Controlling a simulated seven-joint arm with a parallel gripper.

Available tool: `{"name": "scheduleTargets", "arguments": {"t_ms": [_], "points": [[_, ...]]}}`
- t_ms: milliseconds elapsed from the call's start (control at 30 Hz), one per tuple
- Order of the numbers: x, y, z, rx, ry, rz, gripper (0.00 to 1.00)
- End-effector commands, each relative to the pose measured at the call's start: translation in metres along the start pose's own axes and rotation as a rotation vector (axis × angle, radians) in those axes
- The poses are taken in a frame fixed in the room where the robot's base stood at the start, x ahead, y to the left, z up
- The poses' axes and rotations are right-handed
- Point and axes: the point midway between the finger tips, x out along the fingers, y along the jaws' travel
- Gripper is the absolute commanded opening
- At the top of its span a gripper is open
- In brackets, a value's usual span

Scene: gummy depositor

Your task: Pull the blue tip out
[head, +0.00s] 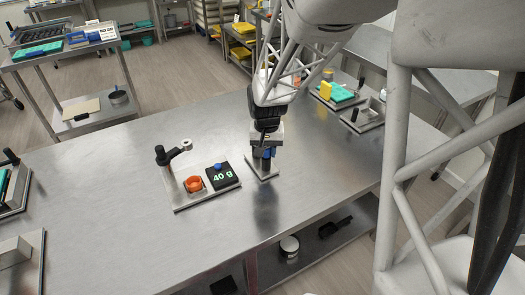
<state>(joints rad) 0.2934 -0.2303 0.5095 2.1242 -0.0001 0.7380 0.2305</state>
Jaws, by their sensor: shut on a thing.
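The blue tip (267,153) shows as a small patch of blue just under my gripper (265,149). My gripper points down over a small metal plate (262,172) on the steel table, right of the scale. It is shut on the blue tip. The gripper and arm hide most of the tip and whatever holds it, so I cannot tell whether the tip is still seated.
More trays stand at the table's left edge and far right. The table's front middle is clear.

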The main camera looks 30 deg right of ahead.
Motion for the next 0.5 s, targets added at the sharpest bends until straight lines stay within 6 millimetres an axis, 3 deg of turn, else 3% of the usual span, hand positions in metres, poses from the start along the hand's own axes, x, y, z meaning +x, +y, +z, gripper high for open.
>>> {"name": "scheduleTargets", "arguments": {"t_ms": [500], "points": [[-0.017,0.0,0.0,0.0,0.0,0.0,0.0]]}}
